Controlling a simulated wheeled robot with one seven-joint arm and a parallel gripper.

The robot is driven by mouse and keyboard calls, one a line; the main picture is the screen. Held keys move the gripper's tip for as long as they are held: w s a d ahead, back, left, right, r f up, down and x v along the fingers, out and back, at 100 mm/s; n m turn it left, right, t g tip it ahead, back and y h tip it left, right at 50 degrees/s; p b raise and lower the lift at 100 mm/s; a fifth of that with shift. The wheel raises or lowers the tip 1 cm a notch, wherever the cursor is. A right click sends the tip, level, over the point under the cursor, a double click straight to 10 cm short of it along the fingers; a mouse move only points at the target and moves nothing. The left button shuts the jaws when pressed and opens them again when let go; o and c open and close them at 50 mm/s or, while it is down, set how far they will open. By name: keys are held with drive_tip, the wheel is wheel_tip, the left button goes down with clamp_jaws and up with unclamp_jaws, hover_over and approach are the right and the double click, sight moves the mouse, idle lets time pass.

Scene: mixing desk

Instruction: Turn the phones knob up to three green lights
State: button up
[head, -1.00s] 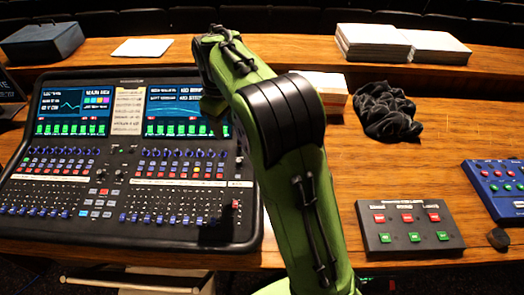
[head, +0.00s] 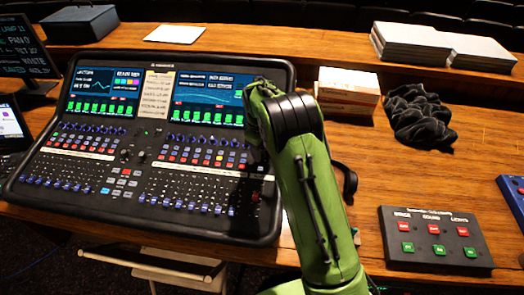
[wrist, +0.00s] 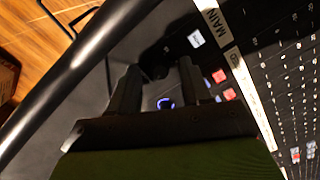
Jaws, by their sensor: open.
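The mixing desk (head: 190,190) is a black console with screens, faders and several small knobs. In the wrist view my gripper (wrist: 160,85) is open over its dark panel. A small round control with a glowing blue ring (wrist: 166,103) shows between the two fingers. I cannot read a label on it or tell whether the fingers touch it. No green lights show near it in the wrist view. In the head view my arm hides the gripper and the right edge of the desk.
A white strip reading MAIN (wrist: 215,22) runs beside lit buttons. A box (head: 347,92) and a black cloth (head: 420,115) lie right of the desk. A button panel (head: 435,238) stands at the front right. The wooden table between them is clear.

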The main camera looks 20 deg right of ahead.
drive_tip(key=shift+f, duration=0.3)
drive_tip(key=shift+c, duration=0.4)
clamp_jaws()
drive_tip(key=shift+r, duration=0.1)
drive_tip(key=shift+m, duration=0.3)
drive_tip(key=m, duration=0.5)
drive_tip(key=shift+p, duration=0.3)
drive_tip(key=m, duration=0.6)
drive_tip(key=shift+y, duration=0.3)
